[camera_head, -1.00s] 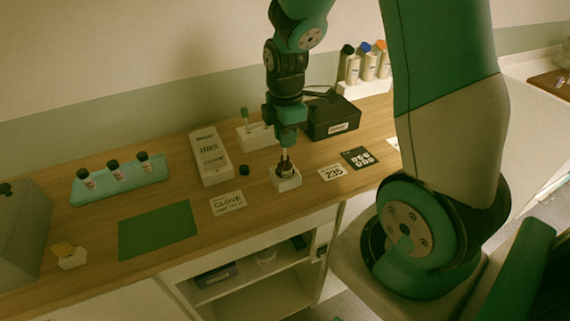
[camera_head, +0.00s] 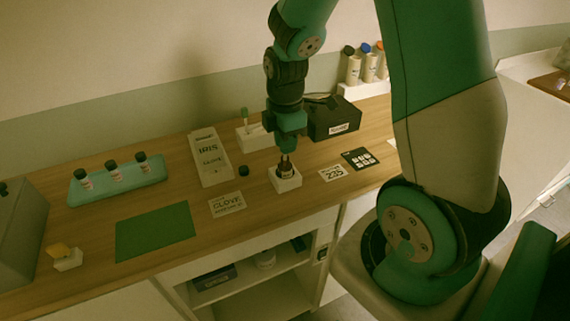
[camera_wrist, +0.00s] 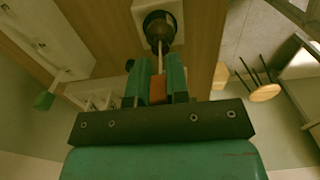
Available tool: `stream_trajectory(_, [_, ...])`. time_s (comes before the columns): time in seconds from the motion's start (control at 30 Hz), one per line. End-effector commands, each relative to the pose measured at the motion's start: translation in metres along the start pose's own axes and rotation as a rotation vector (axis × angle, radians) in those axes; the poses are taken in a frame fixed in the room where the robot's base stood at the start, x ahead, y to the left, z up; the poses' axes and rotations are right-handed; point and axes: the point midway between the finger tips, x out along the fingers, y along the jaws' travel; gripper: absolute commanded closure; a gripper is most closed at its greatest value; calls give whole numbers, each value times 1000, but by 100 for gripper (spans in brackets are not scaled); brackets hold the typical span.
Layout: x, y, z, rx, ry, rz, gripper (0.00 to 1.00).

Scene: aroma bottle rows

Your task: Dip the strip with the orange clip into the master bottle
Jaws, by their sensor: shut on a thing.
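My gripper (camera_wrist: 160,80) is shut on the orange clip (camera_wrist: 158,90), which shows between the fingers in the wrist view. A thin pale strip (camera_wrist: 159,57) runs from the clip to the dark mouth of the master bottle (camera_wrist: 158,28). The strip's far end overlaps the mouth; how deep it sits is hidden. In the head view my gripper (camera_head: 286,154) points straight down above the bottle (camera_head: 285,170), which stands upright in a white block holder (camera_head: 286,184). The clip and strip are too small to tell there.
A green-capped item in a white stand (camera_head: 250,135) and a black box (camera_head: 331,118) are behind. A white IRIS box (camera_head: 210,160), a small dark cap (camera_head: 243,171) and a CLOVE card (camera_head: 227,205) lie left. A teal rack (camera_head: 118,180) holds 3 bottles. A green mat (camera_head: 155,231) lies bare.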

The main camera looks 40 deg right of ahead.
Motion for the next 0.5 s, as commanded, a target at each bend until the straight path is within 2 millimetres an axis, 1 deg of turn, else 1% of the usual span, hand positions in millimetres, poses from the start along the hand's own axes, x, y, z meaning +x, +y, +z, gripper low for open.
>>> stream_trajectory(0.17, [-10,0,0,0,0,1,100])
stream_trajectory(0.5, [-36,0,0,0,0,1,100])
